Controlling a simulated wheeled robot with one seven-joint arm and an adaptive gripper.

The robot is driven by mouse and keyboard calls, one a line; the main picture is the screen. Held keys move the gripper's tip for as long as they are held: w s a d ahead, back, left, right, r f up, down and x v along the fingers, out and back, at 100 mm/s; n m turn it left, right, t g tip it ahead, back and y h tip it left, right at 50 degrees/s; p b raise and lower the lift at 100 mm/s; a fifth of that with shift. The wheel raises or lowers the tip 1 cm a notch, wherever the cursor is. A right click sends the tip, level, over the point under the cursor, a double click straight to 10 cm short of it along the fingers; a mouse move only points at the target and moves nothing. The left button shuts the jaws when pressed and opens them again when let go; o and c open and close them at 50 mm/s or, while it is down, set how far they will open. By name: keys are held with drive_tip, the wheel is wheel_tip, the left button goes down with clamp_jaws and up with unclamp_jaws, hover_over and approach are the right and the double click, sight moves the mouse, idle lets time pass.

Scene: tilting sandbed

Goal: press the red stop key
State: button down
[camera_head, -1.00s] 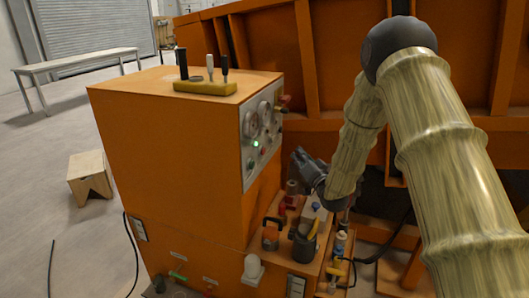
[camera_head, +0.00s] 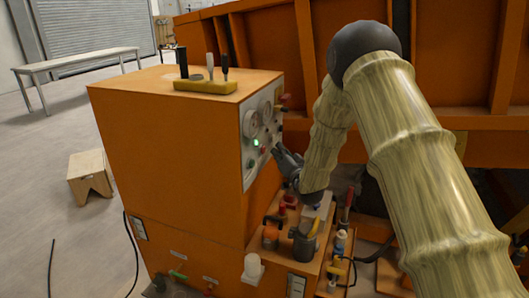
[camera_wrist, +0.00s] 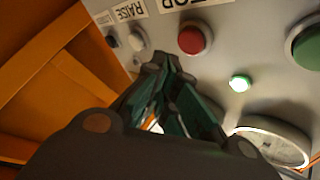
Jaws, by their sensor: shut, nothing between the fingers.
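The red stop key (camera_wrist: 194,38) is a round button on the grey panel in the wrist view, beside a label that reads "TOP" where visible. In the head view the control panel (camera_head: 248,180) is on the right face of the orange cabinet. My gripper (camera_head: 279,152) is close in front of the panel's right part. In the wrist view the fingertips of my gripper (camera_wrist: 170,62) are together and empty, just below and left of the red key. I see no contact with it, though the exact gap cannot be told.
A lit green lamp (camera_wrist: 240,81), a green button (camera_wrist: 306,46) and a gauge (camera_wrist: 270,145) surround the key. A "RAISE" label (camera_wrist: 122,12) is at the left.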

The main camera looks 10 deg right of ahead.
drive_tip(key=shift+w+a, duration=0.3)
drive_tip(key=shift+a, duration=0.15)
drive_tip(key=shift+w+a, duration=0.1)
drive_tip(key=shift+a, duration=0.1)
idle(1.2)
drive_tip(key=shift+w+a, duration=0.1)
drive_tip(key=shift+a, duration=0.05)
drive_tip(key=shift+w+a+b, duration=0.3)
drive_tip(key=shift+a+b, duration=0.1)
drive_tip(key=shift+a, duration=0.05)
idle(1.3)
drive_tip(key=shift+d, duration=0.1)
drive_tip(key=shift+s+d, duration=0.55)
drive_tip(key=shift+d, duration=0.1)
drive_tip(key=shift+s+d, duration=0.7)
drive_tip(key=shift+d, duration=0.35)
drive_tip(key=shift+s+d, duration=0.7)
drive_tip(key=shift+d, duration=0.35)
